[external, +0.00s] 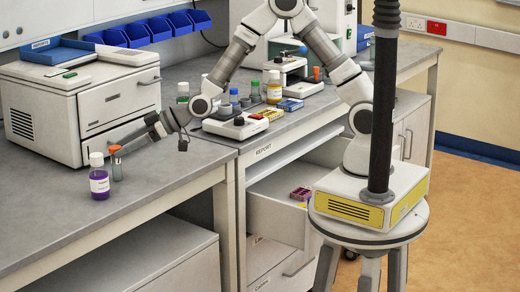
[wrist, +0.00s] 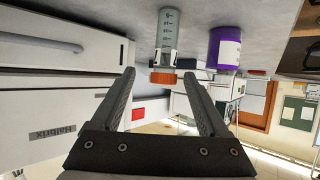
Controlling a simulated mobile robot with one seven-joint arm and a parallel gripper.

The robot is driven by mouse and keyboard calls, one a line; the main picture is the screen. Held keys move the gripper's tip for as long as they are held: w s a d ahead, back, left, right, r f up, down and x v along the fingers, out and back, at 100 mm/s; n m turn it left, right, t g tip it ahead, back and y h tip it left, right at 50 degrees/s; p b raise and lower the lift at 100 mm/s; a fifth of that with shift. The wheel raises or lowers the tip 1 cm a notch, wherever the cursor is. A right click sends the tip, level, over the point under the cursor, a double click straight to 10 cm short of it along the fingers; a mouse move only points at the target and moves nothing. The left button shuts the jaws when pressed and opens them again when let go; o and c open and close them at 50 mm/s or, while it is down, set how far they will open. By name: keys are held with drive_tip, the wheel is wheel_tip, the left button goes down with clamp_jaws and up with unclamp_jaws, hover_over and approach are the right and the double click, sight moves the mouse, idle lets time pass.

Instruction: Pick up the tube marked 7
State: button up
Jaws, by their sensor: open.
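A clear tube (external: 117,170) with an orange cap stands upright on the grey bench; no 7 is readable on it. In the wrist view, which is upside down, this tube (wrist: 167,35) shows graduation marks and its orange cap lies between the fingertips in the picture. My gripper (external: 124,143) is at cap height close beside the tube. In the wrist view my gripper (wrist: 159,74) is open and empty, its two fingers spread on either side of the cap. Whether a finger touches it, I cannot tell.
A purple bottle (external: 99,180) with a white label stands just left of the tube, also close by in the wrist view (wrist: 226,47). A white lab machine (external: 85,105) stands behind. Several bottles and instruments crowd the bench further right.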

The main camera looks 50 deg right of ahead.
drive_tip(key=shift+x, duration=3.1)
drive_tip(key=shift+s+a+r, duration=0.15)
drive_tip(key=shift+s, duration=0.05)
clamp_jaws()
